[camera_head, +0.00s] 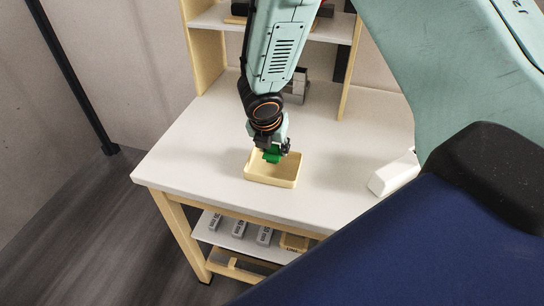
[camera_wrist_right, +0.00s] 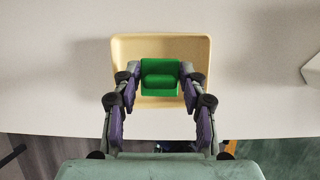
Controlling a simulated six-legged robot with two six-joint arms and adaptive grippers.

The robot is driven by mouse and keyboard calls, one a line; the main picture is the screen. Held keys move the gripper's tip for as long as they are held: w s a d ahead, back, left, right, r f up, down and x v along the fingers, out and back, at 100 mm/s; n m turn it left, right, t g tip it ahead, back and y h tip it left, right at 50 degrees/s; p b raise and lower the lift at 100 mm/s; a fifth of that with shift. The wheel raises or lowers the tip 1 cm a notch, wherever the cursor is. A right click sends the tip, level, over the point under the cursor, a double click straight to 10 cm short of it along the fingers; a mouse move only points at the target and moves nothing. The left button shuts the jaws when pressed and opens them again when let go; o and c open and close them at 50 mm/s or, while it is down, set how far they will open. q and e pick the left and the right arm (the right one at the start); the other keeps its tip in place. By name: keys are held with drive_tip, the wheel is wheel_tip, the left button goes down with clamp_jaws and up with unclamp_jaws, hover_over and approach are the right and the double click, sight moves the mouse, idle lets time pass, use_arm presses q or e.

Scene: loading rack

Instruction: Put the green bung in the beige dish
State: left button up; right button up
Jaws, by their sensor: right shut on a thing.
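The green bung (camera_head: 271,155) is held between the fingers of my right gripper (camera_head: 272,148), which is shut on it. In the right wrist view the bung (camera_wrist_right: 160,80) sits between the two fingertips (camera_wrist_right: 160,84), in front of the beige dish (camera_wrist_right: 121,50). In the head view the beige dish (camera_head: 270,178) stands on the white table, and the bung is over its back part. I cannot tell whether the bung touches the dish floor. My left gripper is not in view.
The white tabletop (camera_head: 200,150) is clear to the left of the dish. A white block-shaped object (camera_head: 391,175) lies to the right. A grey object (camera_head: 298,86) stands at the back below a shelf. Several labelled items lie on the lower shelf.

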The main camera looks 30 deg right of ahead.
sight(273, 153)
drive_tip(key=f, duration=0.2)
drive_tip(key=shift+s+f+b, duration=0.2)
drive_tip(key=shift+f+b, duration=0.1)
drive_tip(key=shift+b, duration=0.1)
drive_tip(key=shift+d+f, duration=0.1)
drive_tip(key=shift+f, duration=0.1)
drive_tip(key=shift+w+d, duration=0.15)
drive_tip(key=shift+a+f, duration=0.25)
drive_tip(key=o, duration=0.6)
drive_tip(key=shift+r, duration=0.1)
drive_tip(key=o, duration=0.3)
drive_tip(key=shift+d, duration=0.2)
drive_tip(key=shift+o, duration=0.2)
drive_tip(key=shift+a, duration=0.15)
